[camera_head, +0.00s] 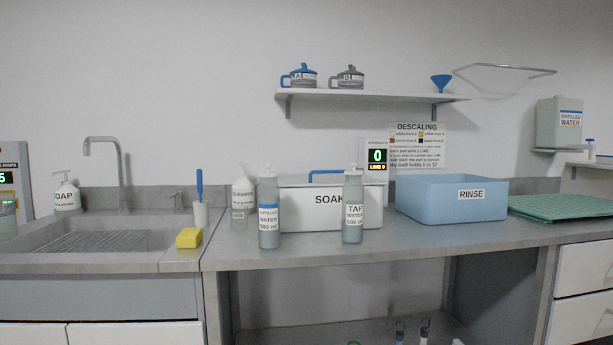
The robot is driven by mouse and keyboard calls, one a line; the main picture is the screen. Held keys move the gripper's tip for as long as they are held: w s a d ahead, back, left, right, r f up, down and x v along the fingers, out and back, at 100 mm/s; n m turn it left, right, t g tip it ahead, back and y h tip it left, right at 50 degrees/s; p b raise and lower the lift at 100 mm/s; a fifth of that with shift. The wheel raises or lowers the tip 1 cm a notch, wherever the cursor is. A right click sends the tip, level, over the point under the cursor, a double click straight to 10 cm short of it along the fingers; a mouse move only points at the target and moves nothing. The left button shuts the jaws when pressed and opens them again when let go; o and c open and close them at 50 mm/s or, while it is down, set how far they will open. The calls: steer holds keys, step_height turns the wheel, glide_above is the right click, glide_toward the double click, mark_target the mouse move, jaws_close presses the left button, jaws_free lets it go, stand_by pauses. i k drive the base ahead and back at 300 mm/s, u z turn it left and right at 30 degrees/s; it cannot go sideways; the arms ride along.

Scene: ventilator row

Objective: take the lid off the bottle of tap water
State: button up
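The bottle of tap water (352,228) is grey and stands upright on the steel counter, in front of the white SOAK tub. Its label reads "TAP WATER 500 ml". A pale lid (353,171) with a small knob sits on its top. A similar grey bottle of distilled water (268,234) stands to its left, also with a pale lid (268,174). My gripper is not in view.
The SOAK tub (300,193) with a blue handle is close behind both bottles. A blue RINSE basin (430,210) stands to the right, then a green drying mat (560,207). A yellow sponge (189,238) and sink (90,238) are left. The counter front is clear.

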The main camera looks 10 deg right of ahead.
mark_target(354, 171)
steer(key=u, duration=3.15)
steer(key=k, duration=1.7)
steer(key=z, duration=1.95)
steer(key=i, duration=1)
steer(key=z, duration=0.05)
